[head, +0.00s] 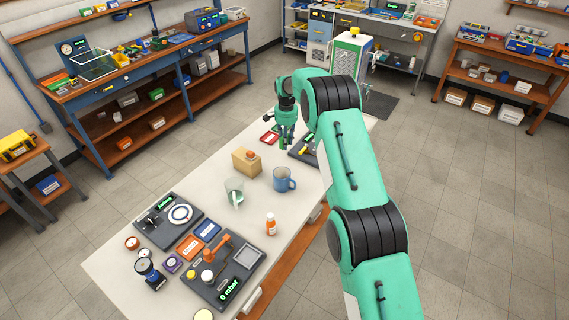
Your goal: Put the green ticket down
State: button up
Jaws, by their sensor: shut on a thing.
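My gripper (285,139) points down over the far end of the white table (215,168). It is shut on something. A small green piece at its fingertips looks like the green ticket (283,146), but it is tiny and close in colour to my arm. I cannot tell whether it touches the table top. A small red tray (269,136) lies just left of the gripper. A dark panel (302,152) with a yellow part is just right of it, partly hidden by my arm.
Dark instrument panels (160,228) and gauges fill the near left. Bare table lies between the tan block and the far left edge.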

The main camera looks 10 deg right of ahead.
jog(key=shift+a+f, duration=0.1)
jog(key=shift+f, duration=0.15)
send_over(286, 163)
jog(key=shift+w+a+f, duration=0.1)
jog(key=shift+f, duration=2.9)
jog(key=shift+f, duration=0.1)
jog(key=shift+f, duration=1.8)
jog(key=shift+f, duration=0.1)
jog(key=o, duration=1.1)
jog(key=shift+c, duration=0.2)
notch_tip(286, 163, up, 12)
jog(key=shift+r, duration=0.1)
